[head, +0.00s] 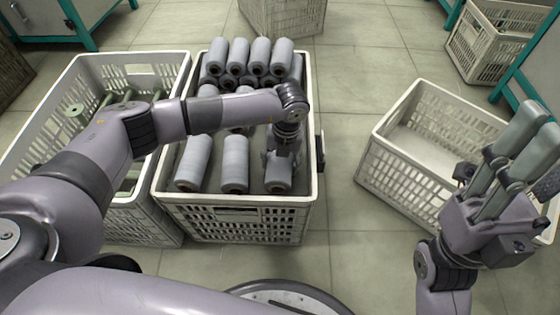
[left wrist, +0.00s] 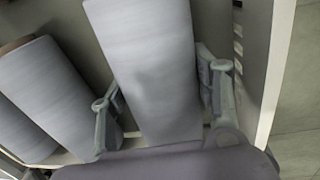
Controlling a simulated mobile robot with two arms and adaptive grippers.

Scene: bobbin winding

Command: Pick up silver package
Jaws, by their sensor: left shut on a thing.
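The silver package is one of several silver-grey wound rolls in the middle white crate (head: 232,203). My left gripper (head: 282,158) reaches down into the right side of that crate and is shut on the front right roll (head: 278,180). In the left wrist view, the two fingers (left wrist: 160,105) sit on either side of this roll (left wrist: 150,65), near its lower end. The roll is partly hidden by the gripper in the head view. My right gripper (head: 531,140) is raised at the far right, away from the rolls; its finger gap is unclear.
Two rolls, a left one (head: 193,165) and a middle one (head: 235,165), lie beside the held roll. More rolls (head: 240,58) are stacked behind. A crate with green spools (head: 35,115) stands left. An empty-looking crate (head: 400,165) stands right, with clear floor (head: 340,150) between.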

